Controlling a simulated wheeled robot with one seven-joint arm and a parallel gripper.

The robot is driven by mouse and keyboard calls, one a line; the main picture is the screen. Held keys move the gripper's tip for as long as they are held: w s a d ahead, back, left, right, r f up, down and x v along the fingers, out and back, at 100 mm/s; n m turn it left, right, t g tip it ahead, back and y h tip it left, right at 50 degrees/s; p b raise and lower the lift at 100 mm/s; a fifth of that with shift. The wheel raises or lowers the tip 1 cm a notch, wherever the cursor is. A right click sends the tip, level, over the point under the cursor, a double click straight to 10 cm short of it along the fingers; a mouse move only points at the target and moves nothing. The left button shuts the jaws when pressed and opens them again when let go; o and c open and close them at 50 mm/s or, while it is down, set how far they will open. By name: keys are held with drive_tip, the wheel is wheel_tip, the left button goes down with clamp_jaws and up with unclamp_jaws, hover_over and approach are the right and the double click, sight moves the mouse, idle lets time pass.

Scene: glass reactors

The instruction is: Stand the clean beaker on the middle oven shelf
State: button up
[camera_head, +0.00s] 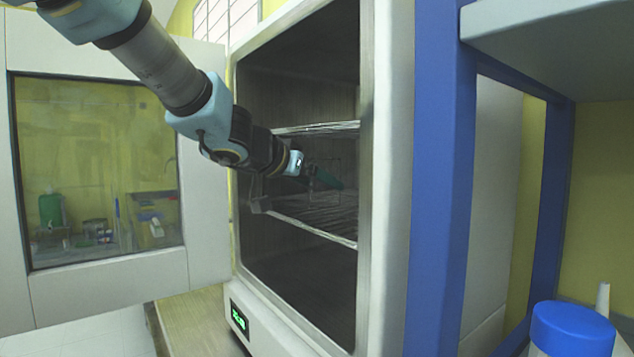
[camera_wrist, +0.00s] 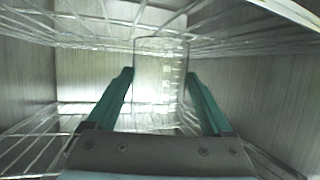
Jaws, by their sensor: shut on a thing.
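A clear glass beaker (camera_wrist: 160,65) with white markings stands upright between the green fingers of my gripper (camera_wrist: 160,90) in the wrist view. My gripper is shut on it, inside the oven. In the head view my gripper (camera_head: 325,178) reaches through the open oven front, between two wire shelves. The upper wire shelf (camera_head: 318,128) is above the gripper and the lower wire shelf (camera_head: 315,225) is below it. The beaker is faint in the head view. I cannot tell whether its base touches the shelf below.
The oven door (camera_head: 105,262) with its window stands open on the left. The oven's right wall edge (camera_head: 385,200) is close beside the opening. A blue frame (camera_head: 440,180) and a blue-capped container (camera_head: 572,330) are on the right. The shelf around the gripper looks empty.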

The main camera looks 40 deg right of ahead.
drive_tip(key=o, duration=1.2)
drive_tip(key=shift+f, duration=0.1)
drive_tip(key=shift+c, duration=0.2)
drive_tip(key=shift+r, duration=0.3)
drive_tip(key=p+v, duration=0.3)
drive_tip(key=v, duration=0.9)
drive_tip(key=shift+f, duration=0.15)
